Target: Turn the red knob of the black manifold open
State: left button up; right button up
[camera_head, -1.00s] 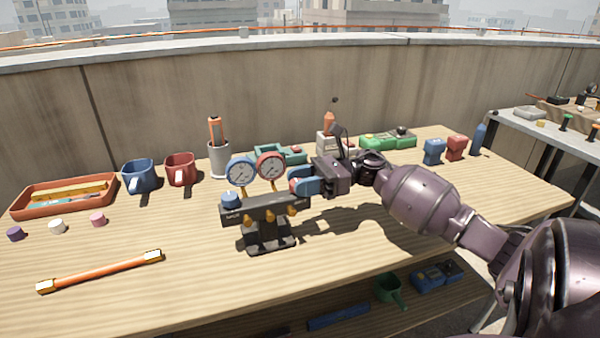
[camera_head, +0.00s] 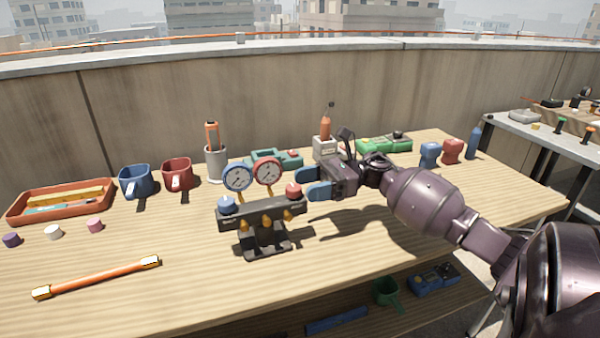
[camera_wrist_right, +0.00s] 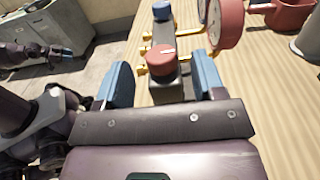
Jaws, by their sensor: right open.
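The black manifold (camera_head: 262,216) stands upright on the wooden bench, with a blue-rimmed gauge, a red-rimmed gauge and brass fittings. Its red knob (camera_head: 293,190) is on the right end and its blue knob (camera_head: 226,205) on the left end. My right gripper (camera_head: 314,183) is open just right of the red knob, its blue fingers pointing at it. In the right wrist view the red knob (camera_wrist_right: 162,59), with a white mark on top, lies ahead between the open fingers (camera_wrist_right: 163,84), with a gap to each.
An orange rod (camera_head: 97,277) lies at the front left. A red tray (camera_head: 62,207), a blue mug (camera_head: 136,181), a red mug (camera_head: 177,174) and a grey cup (camera_head: 216,165) stand behind. Bare bench lies in front of the manifold.

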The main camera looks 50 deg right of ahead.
pick_arm(q)
jog(key=shift+s+a+f, duration=0.15)
jog(key=shift+s+f, duration=0.05)
jog(key=shift+s, duration=0.2)
pick_arm(e)
jog(key=v, duration=0.8)
pick_arm(q)
jog(key=shift+w, duration=0.1)
